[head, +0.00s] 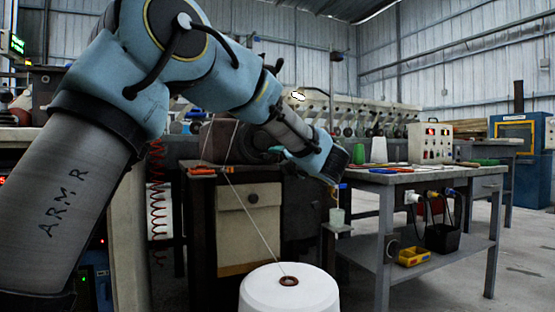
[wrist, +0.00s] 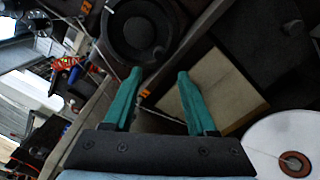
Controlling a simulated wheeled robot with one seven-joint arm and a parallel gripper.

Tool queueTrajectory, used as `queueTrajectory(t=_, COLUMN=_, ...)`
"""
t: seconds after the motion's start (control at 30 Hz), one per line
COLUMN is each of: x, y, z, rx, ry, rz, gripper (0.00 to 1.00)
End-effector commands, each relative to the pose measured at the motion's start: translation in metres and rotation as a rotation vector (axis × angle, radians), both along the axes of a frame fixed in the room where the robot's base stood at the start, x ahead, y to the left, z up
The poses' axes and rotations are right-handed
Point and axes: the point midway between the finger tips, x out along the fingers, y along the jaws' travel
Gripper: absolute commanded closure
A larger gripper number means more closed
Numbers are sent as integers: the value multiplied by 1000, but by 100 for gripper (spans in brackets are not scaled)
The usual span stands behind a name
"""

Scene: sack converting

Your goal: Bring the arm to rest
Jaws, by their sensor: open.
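My arm, blue and grey, reaches across the head view from the lower left and bends down toward the middle. My gripper (wrist: 158,76) shows in the wrist view with two teal fingers spread apart and nothing between them. In the head view its dark end hangs in front of the left end of the grey workbench (head: 420,178). The fingertips are too small to make out clearly there. No task object is held.
A white cone of thread (head: 290,292) stands in the foreground, its thread running up to the dark cabinet (head: 240,215). A pale green cup (head: 337,216) sits on a small stand below my gripper. A control box (head: 430,143) stands on the workbench. Open floor lies at right.

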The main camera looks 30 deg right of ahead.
Motion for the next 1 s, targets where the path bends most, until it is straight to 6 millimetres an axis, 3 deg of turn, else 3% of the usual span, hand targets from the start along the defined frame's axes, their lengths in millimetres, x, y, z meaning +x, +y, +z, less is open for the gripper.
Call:
queueTrajectory(t=0.37, x=1, y=0, z=0, rx=3, ry=-1, rz=-1, gripper=43)
queueTrajectory(t=0.47, x=11, y=7, z=-1, rx=54, ry=-11, rz=-19, gripper=43)
queueTrajectory(t=0.57, x=36, y=26, z=-11, rx=218, ry=-31, rz=-86, gripper=43)
queueTrajectory(t=0.67, x=66, y=62, z=-37, rx=501, ry=-39, rz=-198, gripper=43)
queueTrajectory(t=0.77, x=84, y=116, z=-83, rx=831, ry=-5, rz=-337, gripper=43)
queueTrajectory(t=0.87, x=82, y=170, z=-131, rx=1096, ry=59, rz=-475, gripper=43)
queueTrajectory(t=1.0, x=60, y=250, z=-192, rx=1379, ry=174, rz=-670, gripper=43)
